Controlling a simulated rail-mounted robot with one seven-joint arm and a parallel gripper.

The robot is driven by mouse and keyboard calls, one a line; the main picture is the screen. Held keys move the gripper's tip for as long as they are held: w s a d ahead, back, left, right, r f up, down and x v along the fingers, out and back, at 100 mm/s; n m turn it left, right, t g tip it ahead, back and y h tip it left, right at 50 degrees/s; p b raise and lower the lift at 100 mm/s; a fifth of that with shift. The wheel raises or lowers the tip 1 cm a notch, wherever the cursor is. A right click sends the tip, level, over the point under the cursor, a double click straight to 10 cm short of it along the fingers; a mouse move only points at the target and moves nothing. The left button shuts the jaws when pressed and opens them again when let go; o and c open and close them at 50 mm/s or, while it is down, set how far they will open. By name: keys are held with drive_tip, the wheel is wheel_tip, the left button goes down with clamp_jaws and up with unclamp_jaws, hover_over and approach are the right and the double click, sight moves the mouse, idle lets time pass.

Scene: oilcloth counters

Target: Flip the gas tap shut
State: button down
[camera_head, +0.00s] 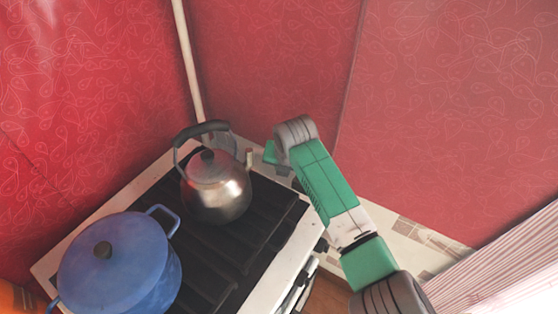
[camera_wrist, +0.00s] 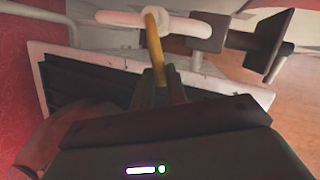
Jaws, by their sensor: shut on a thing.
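The gas tap is in the wrist view, a yellow lever (camera_wrist: 154,45) on a white pipe fitting (camera_wrist: 190,22). The lever points down the picture from the fitting, roughly crosswise to the pipe. My gripper (camera_wrist: 161,78) is shut on the lower end of the lever, with the dark fingers on either side of it. In the head view the tap and my fingertips are hidden behind my green and grey arm, which reaches into the corner behind the stove.
The stove (camera_head: 284,262) stands close to the red walls. A steel kettle (camera_head: 217,190) sits on it near my arm, and a blue pot (camera_head: 120,265) sits at the front left. A pale pipe (camera_head: 188,60) runs down the corner. A patterned counter (camera_head: 410,238) lies to the right.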

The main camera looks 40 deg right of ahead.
drive_tip(key=c, duration=1.4)
unclamp_jaws()
drive_tip(key=shift+r, duration=0.1)
drive_tip(key=p+v, duration=0.2)
drive_tip(key=v, duration=0.5)
drive_tip(key=shift+r, duration=0.25)
drive_tip(key=shift+s, duration=0.1)
